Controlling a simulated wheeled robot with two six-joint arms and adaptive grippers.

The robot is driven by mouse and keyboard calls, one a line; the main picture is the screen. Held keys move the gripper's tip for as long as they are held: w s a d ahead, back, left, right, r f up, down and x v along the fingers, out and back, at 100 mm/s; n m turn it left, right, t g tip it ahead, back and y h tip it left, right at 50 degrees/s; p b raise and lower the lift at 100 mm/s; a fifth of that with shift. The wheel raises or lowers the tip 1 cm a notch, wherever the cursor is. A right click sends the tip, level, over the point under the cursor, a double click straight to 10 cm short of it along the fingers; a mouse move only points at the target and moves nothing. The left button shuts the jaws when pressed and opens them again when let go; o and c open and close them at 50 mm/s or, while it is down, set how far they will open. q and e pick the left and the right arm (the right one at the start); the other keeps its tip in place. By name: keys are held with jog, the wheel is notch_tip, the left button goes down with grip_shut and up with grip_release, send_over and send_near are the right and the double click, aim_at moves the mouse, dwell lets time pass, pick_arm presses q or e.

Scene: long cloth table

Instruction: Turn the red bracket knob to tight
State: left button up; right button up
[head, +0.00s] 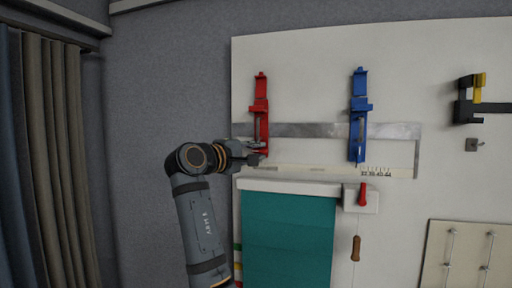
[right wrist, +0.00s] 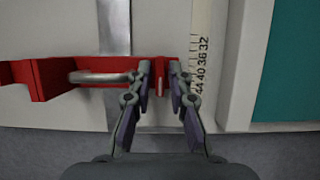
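The red bracket (head: 261,108) is mounted upright on the white wall board, across a grey metal strip. In the right wrist view the red bracket (right wrist: 45,80) lies sideways, with a metal rod along it. Its small red knob end (right wrist: 160,78) sits between the fingertips of my right gripper (right wrist: 160,76). My right gripper (head: 259,153) is at the bracket's lower end in the head view. Its fingers are apart on either side of the knob, with a narrow gap seeming to show at each side. My left gripper is not in view.
A blue bracket (head: 359,115) hangs to the right on the same grey strip (head: 310,130). A numbered scale (head: 340,172) runs below. A teal blind (head: 288,235) with a red-levered box (head: 361,198) hangs underneath. A black and yellow clamp (head: 470,98) is farther right.

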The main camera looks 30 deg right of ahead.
jog(key=shift+a, duration=0.15)
grip_shut()
jog(key=shift+m, duration=0.3)
jog(key=m+y, duration=0.2)
jog(key=m, duration=0.1)
jog(key=shift+r, duration=0.15)
jog(key=m+y, duration=0.1)
jog(key=m, duration=0.2)
jog(key=shift+s+m+y, duration=0.1)
jog(key=shift+m+y, duration=0.2)
jog(key=shift+m, duration=0.1)
jog(key=m, duration=0.1)
jog(key=m+t+y+b, duration=0.1)
jog(key=shift+s+d+m, duration=0.1)
jog(key=shift+d+m, duration=0.1)
jog(key=shift+m, duration=0.1)
jog(key=m+t+y+b, duration=0.1)
jog(key=m+t+y, duration=0.1)
jog(key=m, duration=0.1)
jog(key=shift+b, duration=0.4)
jog(key=shift+m, duration=0.3)
